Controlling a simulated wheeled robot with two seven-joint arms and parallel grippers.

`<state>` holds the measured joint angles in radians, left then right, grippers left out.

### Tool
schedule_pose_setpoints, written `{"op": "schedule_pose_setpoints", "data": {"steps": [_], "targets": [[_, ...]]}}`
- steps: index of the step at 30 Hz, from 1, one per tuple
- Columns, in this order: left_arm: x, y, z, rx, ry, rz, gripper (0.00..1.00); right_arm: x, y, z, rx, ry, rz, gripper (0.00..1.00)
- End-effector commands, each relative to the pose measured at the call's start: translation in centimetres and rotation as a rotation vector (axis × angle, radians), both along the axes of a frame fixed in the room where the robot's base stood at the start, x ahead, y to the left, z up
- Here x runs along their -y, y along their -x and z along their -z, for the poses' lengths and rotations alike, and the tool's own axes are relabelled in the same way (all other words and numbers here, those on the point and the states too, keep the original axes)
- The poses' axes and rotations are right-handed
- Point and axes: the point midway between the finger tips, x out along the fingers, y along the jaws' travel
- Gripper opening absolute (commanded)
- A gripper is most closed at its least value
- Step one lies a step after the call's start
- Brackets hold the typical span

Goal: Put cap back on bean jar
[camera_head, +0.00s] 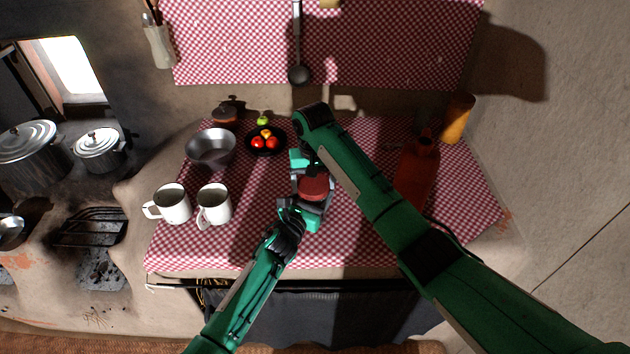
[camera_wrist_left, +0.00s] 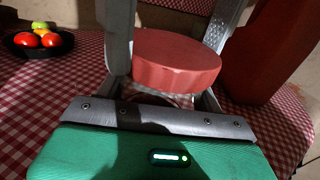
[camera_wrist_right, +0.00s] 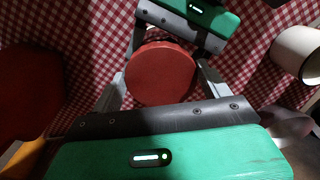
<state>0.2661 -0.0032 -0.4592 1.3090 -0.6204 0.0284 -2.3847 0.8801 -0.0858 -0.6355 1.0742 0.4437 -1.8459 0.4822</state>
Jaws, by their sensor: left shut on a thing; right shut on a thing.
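The round red cap (camera_head: 314,186) is at the jar's top, in the middle of the table. It also shows in the left wrist view (camera_wrist_left: 177,62) and from above in the right wrist view (camera_wrist_right: 160,74). Clear glass of the bean jar (camera_wrist_left: 165,97) shows just under it; most of the jar and any beans are hidden. I cannot tell whether the cap is seated or slightly above the rim. My left gripper (camera_head: 308,205) is shut on the jar, its fingers on both sides. My right gripper (camera_head: 310,170) is shut on the cap from the far side.
Two white mugs (camera_head: 172,205) and a metal bowl (camera_head: 211,148) stand at left. A dark plate (camera_head: 277,147) of red fruit lies behind. A red bottle (camera_head: 416,175) stands at right, close to my right arm. Checked cloth (camera_head: 260,235) is clear at front.

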Motion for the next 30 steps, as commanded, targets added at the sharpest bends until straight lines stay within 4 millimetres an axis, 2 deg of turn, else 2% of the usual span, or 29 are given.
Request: {"op": "schedule_pose_setpoints", "data": {"steps": [18, 24, 30], "targets": [[0.03, 0.13, 0.24, -0.004, -0.002, 0.001, 0.04, -0.93, -0.49, -0.18, 0.001, -0.005, 1.193, 0.57], [0.02, 0.13, 0.25, -0.004, -0.002, 0.001, 0.04, -0.82, -0.69, -0.17, 0.005, -0.003, 1.404, 0.57], [0.00, 0.12, 0.27, -0.004, -0.002, 0.000, 0.04, -0.74, -0.73, -0.15, 0.006, -0.002, 1.432, 0.57]]}}
